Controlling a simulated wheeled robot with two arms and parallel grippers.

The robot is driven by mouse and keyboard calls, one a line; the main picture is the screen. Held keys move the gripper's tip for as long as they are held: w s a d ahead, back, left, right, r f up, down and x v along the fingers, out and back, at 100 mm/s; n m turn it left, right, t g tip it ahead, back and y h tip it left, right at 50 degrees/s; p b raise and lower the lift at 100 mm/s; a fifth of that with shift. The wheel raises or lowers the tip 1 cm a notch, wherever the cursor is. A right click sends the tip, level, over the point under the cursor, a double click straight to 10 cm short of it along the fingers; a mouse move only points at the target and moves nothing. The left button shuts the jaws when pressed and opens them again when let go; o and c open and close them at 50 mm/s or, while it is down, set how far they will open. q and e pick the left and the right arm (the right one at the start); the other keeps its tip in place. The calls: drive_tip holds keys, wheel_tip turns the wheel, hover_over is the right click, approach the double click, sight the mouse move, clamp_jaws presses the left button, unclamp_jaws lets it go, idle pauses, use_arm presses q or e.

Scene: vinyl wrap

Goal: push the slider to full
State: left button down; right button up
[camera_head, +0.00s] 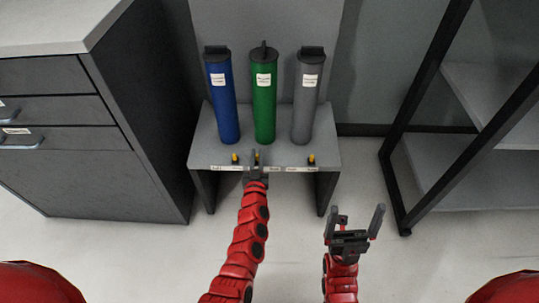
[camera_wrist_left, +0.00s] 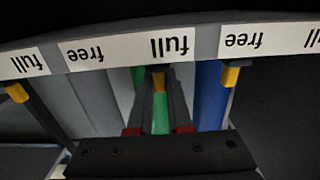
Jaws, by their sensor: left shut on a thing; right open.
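A grey stand (camera_head: 196,150) holds a blue roll (camera_head: 222,100), a green roll (camera_head: 264,105) and a grey roll (camera_head: 306,100). Along its front edge are a left yellow slider (camera_head: 235,158), a middle slider (camera_wrist_left: 158,80) and a right slider (camera_head: 311,158), with full/free labels. My left gripper (camera_head: 257,158) is shut on the middle slider, in front of the green roll. In the left wrist view, upside down, this slider sits by the word "full" (camera_wrist_left: 170,48). The left slider is by "free" there. My right gripper (camera_head: 355,220) is open and empty, in front of the stand's right side.
A dark drawer cabinet (camera_head: 100,175) with a light top stands at the left, close to the stand. A black-framed shelf (camera_head: 460,180) stands at the right. The pale floor (camera_head: 160,260) in front of the stand is free apart from my arms.

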use_arm(q)
drive_tip(key=shift+a, duration=0.5)
drive_tip(key=c, duration=0.8)
unclamp_jaws()
drive_tip(key=shift+a, duration=0.1)
drive_tip(key=shift+c, duration=0.2)
drive_tip(key=s+p, duration=0.4)
drive_tip(key=s, duration=1.3)
drive_tip(key=shift+s, duration=0.25)
